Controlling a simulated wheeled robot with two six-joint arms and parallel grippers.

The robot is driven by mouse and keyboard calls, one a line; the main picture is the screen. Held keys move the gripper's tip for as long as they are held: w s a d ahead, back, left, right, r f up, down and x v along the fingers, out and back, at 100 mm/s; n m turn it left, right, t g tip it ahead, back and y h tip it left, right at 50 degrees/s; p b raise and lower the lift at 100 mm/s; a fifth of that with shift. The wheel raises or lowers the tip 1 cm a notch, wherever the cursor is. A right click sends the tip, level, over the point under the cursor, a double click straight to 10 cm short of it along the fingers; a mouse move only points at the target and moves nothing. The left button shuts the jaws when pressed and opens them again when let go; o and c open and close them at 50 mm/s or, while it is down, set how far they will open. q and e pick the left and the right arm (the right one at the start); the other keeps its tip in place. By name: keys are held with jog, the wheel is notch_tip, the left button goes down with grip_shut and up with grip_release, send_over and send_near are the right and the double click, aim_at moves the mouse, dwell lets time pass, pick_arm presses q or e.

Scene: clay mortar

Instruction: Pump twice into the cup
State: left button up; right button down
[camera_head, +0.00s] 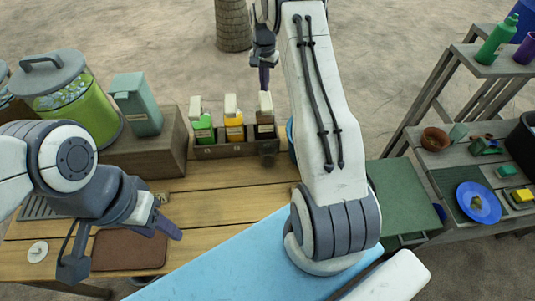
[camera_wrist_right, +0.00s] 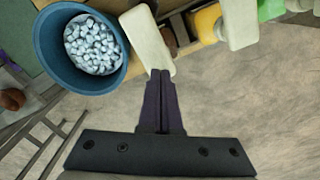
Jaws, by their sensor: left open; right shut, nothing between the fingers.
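Three pump bottles with pale block-shaped tops stand in a row in a wooden caddy (camera_head: 223,150): green (camera_head: 203,133), yellow (camera_head: 235,131) and brown (camera_head: 265,130). A small dark cup-like object (camera_head: 268,148) sits in front of the brown bottle; I cannot tell its contents. My right gripper (camera_head: 264,78) is shut and empty, fingers pointing down above the brown bottle's top. In the right wrist view, the shut fingers (camera_wrist_right: 161,88) overlap the lower end of a pale pump top (camera_wrist_right: 148,40); contact is unclear. My left gripper (camera_head: 122,245) is open and empty over the table's left front.
A blue bucket (camera_wrist_right: 55,52) of pale lumps stands beside the bottles, mostly hidden by my right arm in the head view. A green canister (camera_head: 75,100) and a teal container (camera_head: 137,105) stand left. Shelves (camera_head: 440,165) stand right. The middle tabletop (camera_head: 225,185) is clear.

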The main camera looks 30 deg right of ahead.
aim_at(265, 94)
dwell(0.4)
jog(key=shift+f+b, duration=1)
jog(key=shift+f, duration=0.75)
jog(key=shift+r+p, duration=1.3)
jog(key=shift+r, duration=0.45)
notch_tip(265, 94, up, 6)
jog(key=p, duration=0.4)
